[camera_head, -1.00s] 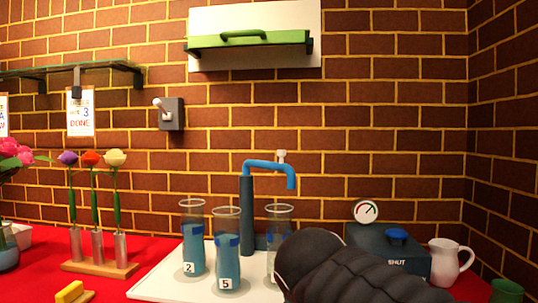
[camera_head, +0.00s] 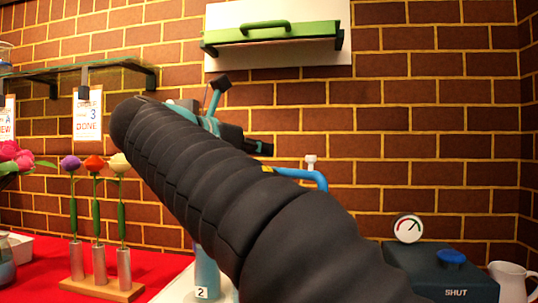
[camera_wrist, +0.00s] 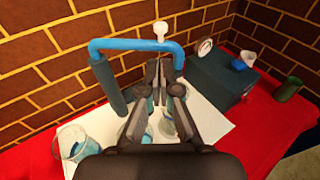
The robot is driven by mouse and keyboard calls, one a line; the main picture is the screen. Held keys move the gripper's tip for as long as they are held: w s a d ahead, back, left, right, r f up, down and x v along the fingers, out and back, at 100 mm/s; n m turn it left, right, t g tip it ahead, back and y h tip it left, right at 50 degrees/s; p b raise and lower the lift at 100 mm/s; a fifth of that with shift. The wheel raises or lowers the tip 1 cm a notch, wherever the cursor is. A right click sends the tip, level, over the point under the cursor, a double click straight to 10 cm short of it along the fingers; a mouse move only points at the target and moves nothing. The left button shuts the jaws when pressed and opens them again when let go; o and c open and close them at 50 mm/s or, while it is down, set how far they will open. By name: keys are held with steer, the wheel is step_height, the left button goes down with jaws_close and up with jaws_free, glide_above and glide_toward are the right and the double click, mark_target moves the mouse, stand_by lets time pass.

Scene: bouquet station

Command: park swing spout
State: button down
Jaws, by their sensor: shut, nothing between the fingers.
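The swing spout (camera_head: 302,175) is a blue pipe with a white knob (camera_head: 310,160) on top; its post is hidden behind my arm in the head view. In the wrist view the spout (camera_wrist: 125,43) runs from its dark post (camera_wrist: 108,85) at left to a bent-down outlet at right. The knob (camera_wrist: 160,30) stands above the pipe near that bend. My gripper (camera_wrist: 158,66) is shut and empty, its tips appearing just below the pipe near the outlet. In the head view my gripper (camera_head: 264,148) is left of the knob; whether it touches the pipe is unclear.
Glass cylinders with blue liquid stand on a white board (camera_wrist: 215,125), one labelled 2 (camera_head: 205,275). A dark box (camera_head: 440,270) with a gauge (camera_head: 408,228), and a white pitcher (camera_head: 512,283), stand at right. A flower rack (camera_head: 105,285) is at left.

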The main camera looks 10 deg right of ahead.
mark_target(308, 157)
steer(key=b+x, duration=0.1)
steer(key=x, duration=1.1)
steer(key=shift+d+f, duration=0.1)
steer(key=shift+d, duration=0.05)
